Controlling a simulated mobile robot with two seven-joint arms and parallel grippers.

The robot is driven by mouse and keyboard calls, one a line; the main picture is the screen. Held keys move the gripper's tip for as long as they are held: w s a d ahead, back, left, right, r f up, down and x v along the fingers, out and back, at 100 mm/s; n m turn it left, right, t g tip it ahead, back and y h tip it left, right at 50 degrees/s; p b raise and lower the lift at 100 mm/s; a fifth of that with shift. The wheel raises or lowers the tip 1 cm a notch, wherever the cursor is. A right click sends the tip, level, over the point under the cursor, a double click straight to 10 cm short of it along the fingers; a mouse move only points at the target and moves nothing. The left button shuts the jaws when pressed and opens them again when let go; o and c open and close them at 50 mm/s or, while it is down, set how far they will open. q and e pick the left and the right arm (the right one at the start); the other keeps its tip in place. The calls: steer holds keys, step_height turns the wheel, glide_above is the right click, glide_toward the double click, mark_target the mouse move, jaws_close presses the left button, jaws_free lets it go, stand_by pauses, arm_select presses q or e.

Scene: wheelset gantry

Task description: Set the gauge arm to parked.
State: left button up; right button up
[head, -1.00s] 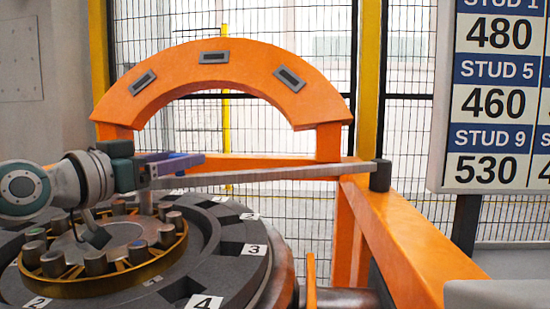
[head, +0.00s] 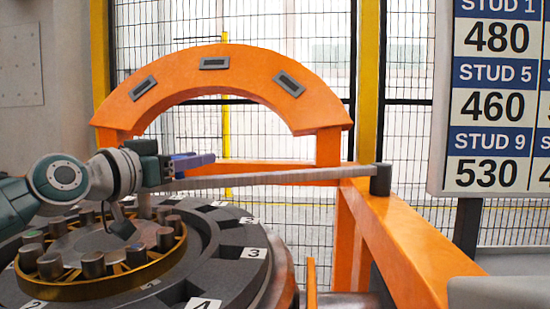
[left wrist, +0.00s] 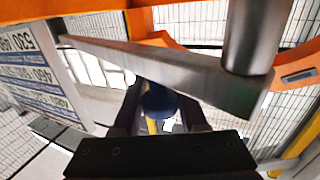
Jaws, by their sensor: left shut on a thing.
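The gauge arm (head: 280,178) is a long grey bar running from a dark pivot post (head: 381,179) on the orange frame leftwards to my left gripper (head: 190,161). It also crosses the top of the left wrist view (left wrist: 160,68). A blue grip (left wrist: 158,101) shows between the dark fingers of my left gripper in the left wrist view, just below the bar. My left gripper is shut on this blue grip. A metal cylinder (left wrist: 248,38) stands at the bar's free end in that view. My right gripper is in neither view.
An orange arch (head: 222,68) with several slotted plates stands behind the bar. A round grey table (head: 225,262) with numbered pockets and a ring of studs (head: 95,263) lies below my left arm. A number board (head: 492,100) is at right; mesh fencing is behind.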

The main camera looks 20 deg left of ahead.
arm_select(q)
jaws_close()
stand_by(0.9)
